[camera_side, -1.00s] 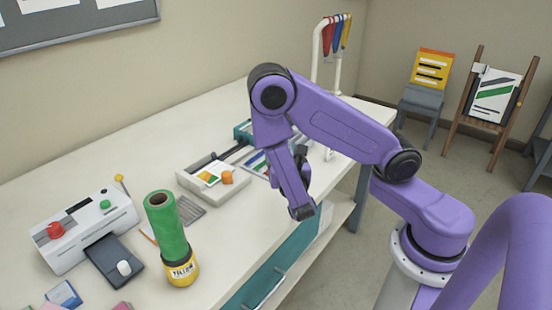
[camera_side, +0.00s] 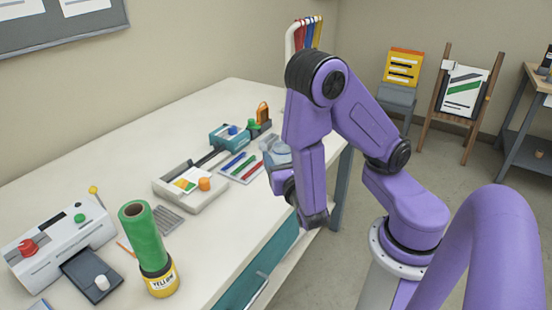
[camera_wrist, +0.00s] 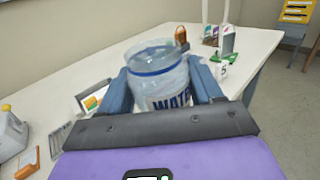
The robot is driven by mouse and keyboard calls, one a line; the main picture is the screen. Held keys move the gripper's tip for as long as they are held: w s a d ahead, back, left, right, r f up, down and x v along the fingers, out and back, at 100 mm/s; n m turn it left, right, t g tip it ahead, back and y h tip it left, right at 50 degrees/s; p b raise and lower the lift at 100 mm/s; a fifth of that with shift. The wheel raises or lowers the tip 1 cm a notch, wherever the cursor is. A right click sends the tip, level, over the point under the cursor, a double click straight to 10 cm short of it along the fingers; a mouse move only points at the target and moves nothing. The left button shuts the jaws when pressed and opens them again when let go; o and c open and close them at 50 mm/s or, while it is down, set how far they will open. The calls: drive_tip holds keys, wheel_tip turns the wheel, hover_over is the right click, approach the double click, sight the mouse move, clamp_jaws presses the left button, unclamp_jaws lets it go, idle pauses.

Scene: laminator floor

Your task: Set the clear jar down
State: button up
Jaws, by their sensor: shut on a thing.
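A clear jar (camera_wrist: 158,57) with a blue band and a label starting "WATE" stands between the two blue fingers of my gripper (camera_wrist: 161,86) in the wrist view. The fingers are shut on its sides, and the jar looks roughly upright. In the side view my forearm hides most of the gripper. A grey-blue shape shows just left of the forearm, over the far right part of the white table (camera_side: 105,170). I cannot tell whether the jar's base touches the table.
A tray-like device (camera_side: 190,188) with an orange knob lies left of my gripper. Colored pens (camera_side: 238,167) and a teal device (camera_side: 230,136) are near it. A laminator (camera_side: 55,245) sits at left.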

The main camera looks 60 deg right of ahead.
drive_tip(key=s+d+m+g+h, duration=0.5)
drive_tip(key=d+m+g+h, duration=0.15)
drive_tip(key=d+g, duration=0.4)
drive_tip(key=shift+m+t+y, duration=0.25)
drive_tip(key=shift+m+y, duration=0.2)
drive_tip(key=shift+w+d+f, duration=1.15)
drive_tip(key=shift+w+f, duration=0.9)
drive_tip(key=shift+f, duration=0.05)
drive_tip(key=shift+w+d+f, duration=1.2)
drive_tip(key=shift+w+f, duration=0.85)
drive_tip(key=shift+w, duration=0.05)
drive_tip(key=shift+w+d+f, duration=1.15)
drive_tip(key=shift+w+f, duration=0.9)
drive_tip(key=shift+f, duration=0.05)
drive_tip(key=shift+f, duration=0.1)
drive_tip(key=o, duration=1.1)
